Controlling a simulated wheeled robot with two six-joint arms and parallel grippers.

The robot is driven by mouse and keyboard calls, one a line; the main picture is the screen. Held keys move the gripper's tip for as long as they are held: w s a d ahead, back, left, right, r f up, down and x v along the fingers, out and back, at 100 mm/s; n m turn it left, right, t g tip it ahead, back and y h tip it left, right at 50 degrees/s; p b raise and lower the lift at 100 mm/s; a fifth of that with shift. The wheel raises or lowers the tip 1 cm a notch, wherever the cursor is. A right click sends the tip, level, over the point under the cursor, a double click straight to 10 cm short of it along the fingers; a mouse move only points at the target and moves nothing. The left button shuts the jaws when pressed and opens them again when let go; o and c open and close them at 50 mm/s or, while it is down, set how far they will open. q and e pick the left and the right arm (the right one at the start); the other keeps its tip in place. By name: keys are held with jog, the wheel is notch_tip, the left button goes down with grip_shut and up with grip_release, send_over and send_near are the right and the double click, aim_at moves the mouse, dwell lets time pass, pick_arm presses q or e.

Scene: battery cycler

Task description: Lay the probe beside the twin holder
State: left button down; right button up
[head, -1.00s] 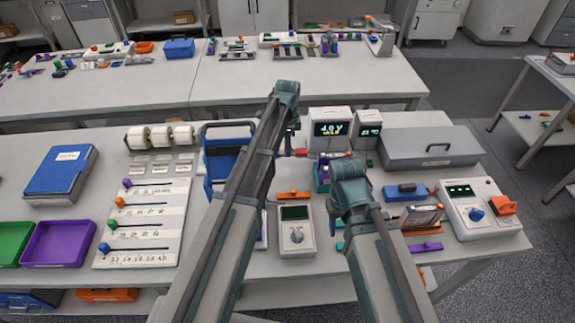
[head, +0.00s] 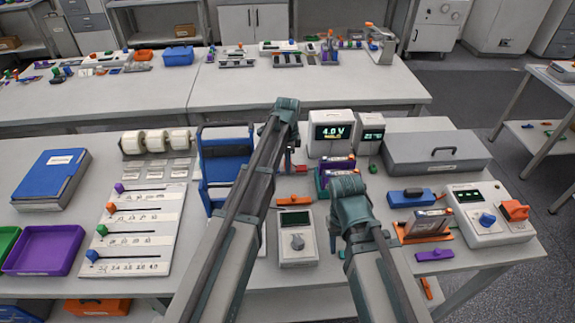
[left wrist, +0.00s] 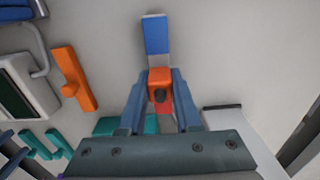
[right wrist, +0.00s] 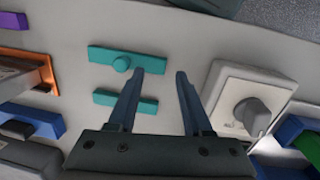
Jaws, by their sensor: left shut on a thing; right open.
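My left gripper (left wrist: 158,100) is shut on an orange and red piece with a dark knob, which I take to be the probe (left wrist: 159,76). In the head view the probe shows as a small red and orange bit (head: 299,169) below the left wrist. I cannot tell whether it touches the table. The teal holder with purple cells (head: 319,182), which I take to be the twin holder, stands just right of it, partly hidden by my right arm. Its teal edge shows in the left wrist view (left wrist: 112,126). My right gripper (right wrist: 160,72) is open and empty above the table.
Display boxes (head: 331,131) stand behind the holder. An orange bar (head: 294,198) and a meter (head: 297,243) lie in front. A blue rack (head: 222,166) stands at left. Teal strips (right wrist: 128,56) lie below my right gripper.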

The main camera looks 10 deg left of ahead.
pick_arm(q)
jog(key=shift+f, duration=0.15)
pick_arm(e)
jog(key=shift+f, duration=0.15)
pick_arm(q)
jog(key=c, duration=0.6)
grip_release()
notch_tip(320, 180, up, 12)
jog(key=p, duration=1.2)
jog(key=s+d+n, duration=0.2)
jog(key=s+n, duration=0.1)
jog(key=s, duration=0.6)
jog(key=s+d+n, duration=0.3)
jog(key=s+n, duration=0.1)
jog(key=s, duration=0.5)
jog(key=s+d+n+y, duration=0.1)
jog(key=s+d+n, duration=0.2)
jog(key=s, duration=0.6)
jog(key=shift+s+r+n, duration=0.25)
jog(key=shift+s+n, duration=0.15)
jog(key=shift+n, duration=0.2)
jog(key=shift+w, duration=0.1)
pick_arm(e)
notch_tip(320, 180, up, 12)
pick_arm(q)
jog(key=shift+f, duration=0.15)
